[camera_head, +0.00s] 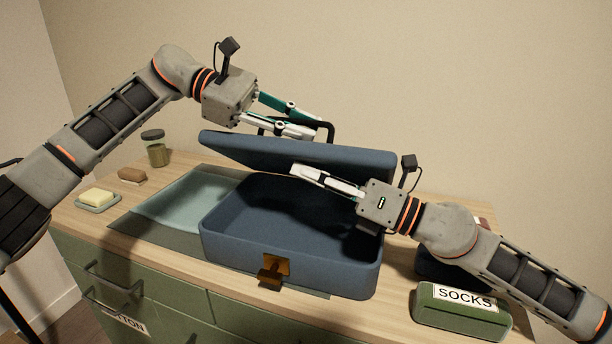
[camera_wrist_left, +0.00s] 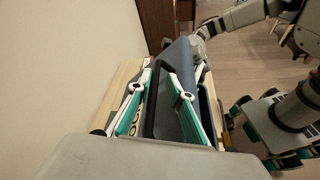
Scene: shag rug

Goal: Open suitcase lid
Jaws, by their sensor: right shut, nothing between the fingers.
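The blue suitcase (camera_head: 290,254) lies on the dresser, with a brass latch (camera_head: 275,268) on its front wall. Its lid (camera_head: 290,151) is partly raised and tilted above the dark interior. My left gripper (camera_head: 319,127) is above the lid beside a black handle (camera_head: 331,131). In the left wrist view, the left fingers (camera_wrist_left: 157,72) are apart, with the dark handle (camera_wrist_left: 152,112) between them; contact is unclear. My right gripper (camera_head: 295,171) is shut and empty, its fingertips just under the lid's front edge, over the open case.
A green box labelled SOCKS (camera_head: 462,310) stands at the dresser's right. A soap dish (camera_head: 98,201), a brown bar (camera_head: 132,174) and a jar (camera_head: 155,148) stand at the left. A pale blue cloth (camera_head: 186,202) lies beside the case. The wall is behind.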

